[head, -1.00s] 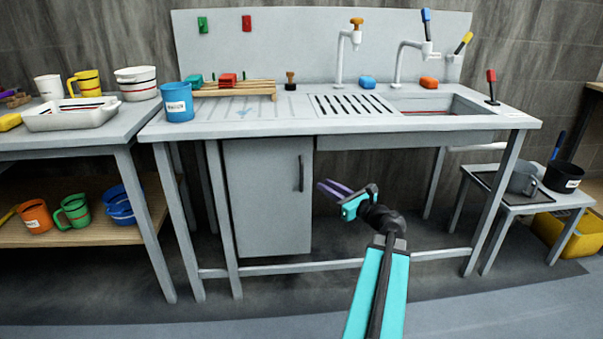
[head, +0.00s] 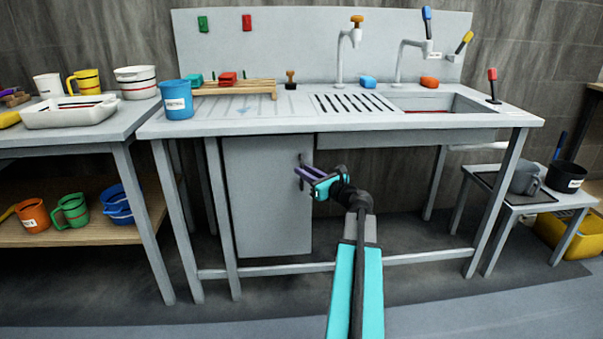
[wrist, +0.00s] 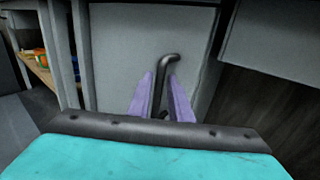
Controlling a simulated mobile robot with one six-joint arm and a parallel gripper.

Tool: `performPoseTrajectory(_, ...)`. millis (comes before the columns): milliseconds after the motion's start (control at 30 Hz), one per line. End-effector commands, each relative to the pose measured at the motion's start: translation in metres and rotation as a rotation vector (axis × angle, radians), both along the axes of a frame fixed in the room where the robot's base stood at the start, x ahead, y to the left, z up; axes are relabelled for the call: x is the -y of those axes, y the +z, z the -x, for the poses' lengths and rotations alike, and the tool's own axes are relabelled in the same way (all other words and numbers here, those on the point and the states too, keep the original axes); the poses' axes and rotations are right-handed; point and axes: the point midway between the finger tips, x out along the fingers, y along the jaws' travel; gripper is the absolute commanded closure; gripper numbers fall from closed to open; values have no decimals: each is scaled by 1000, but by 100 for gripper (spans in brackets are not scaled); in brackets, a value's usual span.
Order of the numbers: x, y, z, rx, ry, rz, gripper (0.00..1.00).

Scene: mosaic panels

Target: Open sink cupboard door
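The sink cupboard door (head: 262,205) is a grey panel under the left half of the sink bench, and it is shut. Its dark vertical bar handle (head: 301,161) is near the door's upper right edge. My gripper (head: 302,174) is at the handle, its purple fingers pointing left at the door. In the wrist view the handle (wrist: 170,60) rises between the two purple fingers (wrist: 162,98), one on each side. A gap shows between the fingers, so they look open around the handle. The handle's lower part is partly hidden by the fingers and gripper body.
The sink bench top (head: 300,121) overhangs the door. A bench leg (head: 222,220) stands left of the door, and a low crossbar (head: 430,257) runs along the bench. Open floor lies in front. A small side table (head: 530,200) stands at right.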

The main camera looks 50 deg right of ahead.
Motion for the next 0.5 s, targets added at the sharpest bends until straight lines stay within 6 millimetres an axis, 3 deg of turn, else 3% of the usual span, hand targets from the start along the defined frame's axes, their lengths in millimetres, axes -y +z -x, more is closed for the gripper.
performPoseTrajectory(200,3,0,-16,0,-1,1,82)
performPoseTrajectory(500,2,0,-19,0,-1,0,82)
